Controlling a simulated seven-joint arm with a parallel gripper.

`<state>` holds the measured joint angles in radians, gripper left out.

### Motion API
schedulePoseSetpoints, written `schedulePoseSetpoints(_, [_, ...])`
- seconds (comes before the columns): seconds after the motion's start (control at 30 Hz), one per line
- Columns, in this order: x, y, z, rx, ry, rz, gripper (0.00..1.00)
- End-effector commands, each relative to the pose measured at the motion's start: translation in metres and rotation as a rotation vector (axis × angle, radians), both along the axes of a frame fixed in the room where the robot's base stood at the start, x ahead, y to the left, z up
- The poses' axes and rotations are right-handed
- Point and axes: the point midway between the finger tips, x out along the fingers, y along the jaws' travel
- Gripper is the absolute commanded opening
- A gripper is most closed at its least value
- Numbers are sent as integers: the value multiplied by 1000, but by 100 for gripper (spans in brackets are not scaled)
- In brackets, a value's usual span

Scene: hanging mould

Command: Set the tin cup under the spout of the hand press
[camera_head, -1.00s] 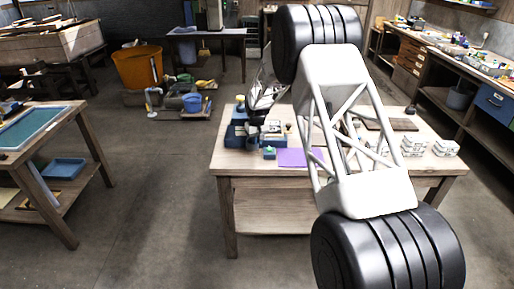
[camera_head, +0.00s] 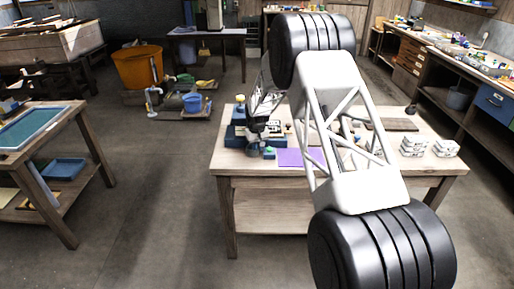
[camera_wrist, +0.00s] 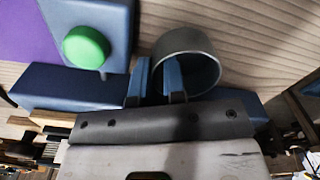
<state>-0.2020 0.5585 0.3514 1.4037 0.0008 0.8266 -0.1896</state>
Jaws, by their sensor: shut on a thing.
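The tin cup (camera_wrist: 206,52) is a grey round cup in the wrist view, its open mouth towards the camera. My gripper (camera_wrist: 157,84) has blue-tipped fingers on either side of the cup's near-left wall, one inside the mouth and one outside. It is shut on that wall. In the head view my gripper (camera_head: 257,140) is low over the left part of the table, and the cup is hard to make out there. The blue hand press (camera_head: 236,135) stands at the table's left; its spout cannot be made out. Blue parts (camera_wrist: 70,88) lie beside the cup in the wrist view.
A green round knob (camera_wrist: 86,47) on a blue block and a purple sheet (camera_wrist: 25,35) lie left of the cup. On the wooden table (camera_head: 340,172), white stacked blocks (camera_head: 445,148) stand at the right. The table's front edge is clear.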

Motion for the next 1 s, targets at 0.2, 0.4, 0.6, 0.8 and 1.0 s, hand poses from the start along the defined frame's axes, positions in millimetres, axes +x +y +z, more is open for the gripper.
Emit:
schedulePoseSetpoints(0.2, [0,0,-2,0,0,0,0])
schedulePoseSetpoints(0.4, [0,0,-3,0,0,0,22])
schedulePoseSetpoints(0.6, [0,0,-3,0,0,0,22])
schedulePoseSetpoints(0.8, [0,0,3,0,-1,0,22])
schedulePoseSetpoints(1.0, [0,0,20,0,-2,0,22])
